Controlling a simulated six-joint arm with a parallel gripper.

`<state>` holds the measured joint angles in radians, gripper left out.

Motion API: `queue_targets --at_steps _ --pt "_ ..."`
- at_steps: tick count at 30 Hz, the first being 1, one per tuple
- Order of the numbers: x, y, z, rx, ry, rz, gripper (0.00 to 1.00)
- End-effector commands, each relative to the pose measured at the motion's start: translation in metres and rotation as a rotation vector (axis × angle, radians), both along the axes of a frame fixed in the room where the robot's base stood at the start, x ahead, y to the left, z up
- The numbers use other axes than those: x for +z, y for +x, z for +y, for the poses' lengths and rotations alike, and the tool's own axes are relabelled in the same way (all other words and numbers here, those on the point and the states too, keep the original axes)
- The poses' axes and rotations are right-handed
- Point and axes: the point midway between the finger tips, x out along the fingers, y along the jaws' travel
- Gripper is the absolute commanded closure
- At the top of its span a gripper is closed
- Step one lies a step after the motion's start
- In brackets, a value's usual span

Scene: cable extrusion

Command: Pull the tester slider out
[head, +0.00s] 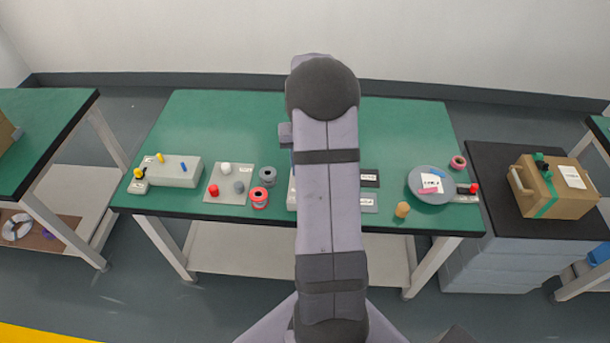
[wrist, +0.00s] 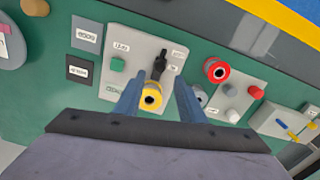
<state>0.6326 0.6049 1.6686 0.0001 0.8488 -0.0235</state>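In the wrist view, my gripper (wrist: 158,88) is open, its two blue-grey fingers apart over a light grey panel (wrist: 136,50). A round yellow piece with a dark hole (wrist: 151,97) shows between the fingers, with gaps on both sides. A black handle (wrist: 159,66) stands on the panel just beyond the fingertips. A grey box with blue and yellow pegs (wrist: 282,122) lies at the far right; the head view shows this box (head: 187,168) on the left of the bench. The labels are too small to tell which part is the tester slider. My arm hides the gripper in the head view.
A red spool (wrist: 216,70) and a plate with red, white and grey knobs (wrist: 240,100) lie right of the panel in the wrist view. In the head view, a grey disc (head: 421,193) and tan cylinder (head: 402,210) are right of my arm. The bench's back is mostly clear.

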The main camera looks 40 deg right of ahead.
Motion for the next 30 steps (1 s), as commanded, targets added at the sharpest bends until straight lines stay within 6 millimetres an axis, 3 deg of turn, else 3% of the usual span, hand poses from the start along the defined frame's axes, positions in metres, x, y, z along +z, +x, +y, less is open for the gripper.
queue_targets --at_steps 3,11,30 --pt "0.009 0.006 -0.004 0.010 -0.002 -0.003 0.64" --pt "0.006 0.000 0.000 0.022 0.013 0.017 0.64" --pt "-0.060 0.000 0.000 0.021 0.013 0.018 0.64"
